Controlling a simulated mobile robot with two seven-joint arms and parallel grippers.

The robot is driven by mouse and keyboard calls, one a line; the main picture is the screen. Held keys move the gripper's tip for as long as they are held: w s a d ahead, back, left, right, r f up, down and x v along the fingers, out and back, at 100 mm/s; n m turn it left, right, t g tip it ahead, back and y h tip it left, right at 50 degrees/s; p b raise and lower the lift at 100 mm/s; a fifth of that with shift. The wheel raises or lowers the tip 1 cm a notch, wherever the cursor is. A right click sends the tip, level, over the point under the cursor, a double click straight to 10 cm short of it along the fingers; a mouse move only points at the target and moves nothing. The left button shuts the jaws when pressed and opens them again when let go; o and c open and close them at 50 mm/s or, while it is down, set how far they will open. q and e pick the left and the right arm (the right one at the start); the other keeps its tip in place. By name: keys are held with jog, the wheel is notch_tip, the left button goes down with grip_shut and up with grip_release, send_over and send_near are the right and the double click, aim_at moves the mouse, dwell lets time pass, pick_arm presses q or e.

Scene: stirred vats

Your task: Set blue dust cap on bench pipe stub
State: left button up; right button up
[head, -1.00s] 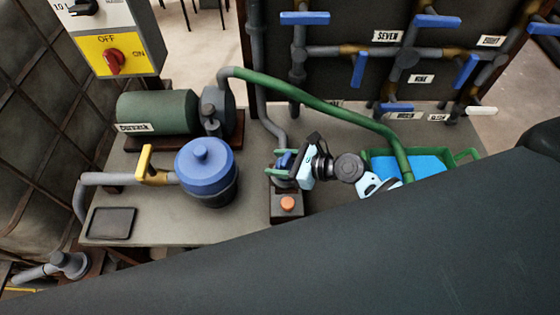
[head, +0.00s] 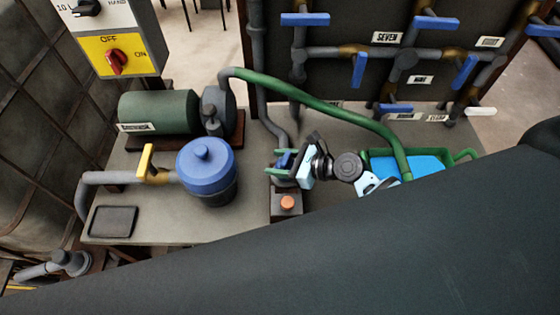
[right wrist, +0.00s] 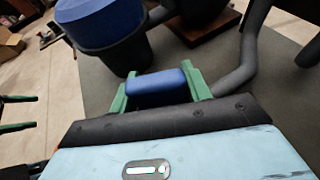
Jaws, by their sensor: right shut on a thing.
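My right gripper (head: 279,163) is shut on the blue dust cap (head: 286,158), over the bench just right of the blue-lidded vat. In the right wrist view the cap (right wrist: 157,88) sits between the two green fingers, with its top face showing. A grey pipe (head: 273,130) curves down to the bench beside the gripper. The pipe stub cannot be made out clearly; the gripper covers that spot, and I cannot tell whether the cap touches it. At the left edge of the right wrist view, two green fingers apart look like my left gripper (right wrist: 18,113), empty.
The blue-lidded vat (head: 206,175) stands close left of the gripper. A box with an orange button (head: 287,204) is just in front. A green hose (head: 320,102) arches behind to a green-rimmed tray (head: 463,156). My dark arm hides the front of the bench.

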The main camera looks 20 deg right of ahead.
pick_arm(q)
jog(key=shift+w+r, duration=0.1)
jog(key=shift+s+f+b, duration=0.3)
jog(key=shift+s+f, duration=0.1)
jog(key=shift+f, duration=0.1)
pick_arm(e)
jog(key=shift+f, duration=0.65)
jog(key=o, duration=0.7)
pick_arm(q)
jog(key=shift+r, duration=0.1)
pick_arm(e)
jog(key=shift+p+v, duration=0.4)
jog(key=shift+v, duration=0.5)
pick_arm(q)
jog(key=w+r+t+p, duration=0.1)
jog(key=w+r+p, duration=0.1)
jog(key=w+r, duration=0.3)
jog(key=shift+r+p, duration=0.4)
jog(key=shift+r, duration=0.15)
pick_arm(e)
jog(key=shift+v, duration=4.65)
pick_arm(q)
jog(key=shift+f, duration=0.1)
